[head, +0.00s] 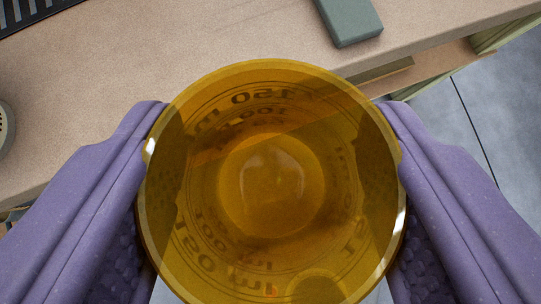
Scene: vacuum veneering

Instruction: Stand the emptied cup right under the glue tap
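The cup (275,180) is an amber, see-through measuring cup with dark ml markings, in the middle of the head view. I look down into its round mouth, and it appears empty. My gripper (273,195) has its two purple, textured fingers against the cup's left and right sides and is shut on it. The cup is held in front of the bench edge, partly over the bench in the picture; its height above it I cannot tell. The glue tap is not in view.
A tan speckled bench top (200,60) runs across the back. A grey-green block (349,20) lies on it at the top. A dark slatted grille (35,12) is at the top left, and a round beige thing (5,125) at the left edge. Grey floor (495,110) shows at right.

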